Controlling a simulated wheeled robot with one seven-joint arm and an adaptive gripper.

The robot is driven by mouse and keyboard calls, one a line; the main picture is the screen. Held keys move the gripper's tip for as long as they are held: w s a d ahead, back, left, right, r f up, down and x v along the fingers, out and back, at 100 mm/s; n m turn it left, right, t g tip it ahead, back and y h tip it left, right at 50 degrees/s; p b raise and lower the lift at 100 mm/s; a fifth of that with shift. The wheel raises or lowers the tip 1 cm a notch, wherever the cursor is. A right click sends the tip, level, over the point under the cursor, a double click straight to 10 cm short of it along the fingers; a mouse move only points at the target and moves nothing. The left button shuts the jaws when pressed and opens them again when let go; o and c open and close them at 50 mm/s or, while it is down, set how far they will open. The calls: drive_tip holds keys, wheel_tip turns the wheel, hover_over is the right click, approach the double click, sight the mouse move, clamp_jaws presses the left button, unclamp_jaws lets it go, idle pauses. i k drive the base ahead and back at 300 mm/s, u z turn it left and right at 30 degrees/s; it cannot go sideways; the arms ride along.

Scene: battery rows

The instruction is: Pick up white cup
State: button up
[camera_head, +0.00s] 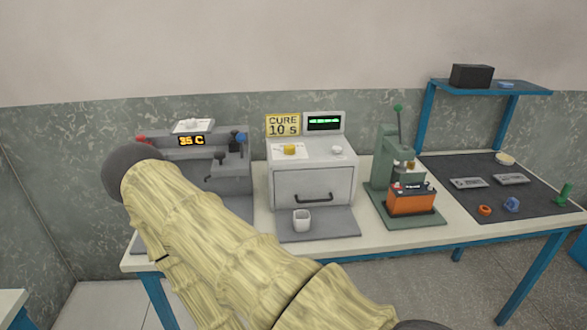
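The white cup (301,220) stands upright on a grey mat (339,224) in front of a white oven-like box. It is small and nothing touches it from above. My arm, wrapped in a pale yellow ribbed cover, crosses the lower left and middle of the view, to the left of and below the cup. My gripper is not seen in this view, so its fingers and anything in them are hidden.
The white box (312,188) with a handle and a "CURE 10 s" sign (283,125) stands behind the cup. A grey machine (229,172) reading 35 C is left. A green press (384,160) with an orange battery (411,204) is right. A dark mat (530,200) holds small parts.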

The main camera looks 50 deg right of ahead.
sight(302, 218)
drive_tip(key=k, duration=0.75)
drive_tip(key=z, duration=1)
drive_tip(key=i, duration=0.35)
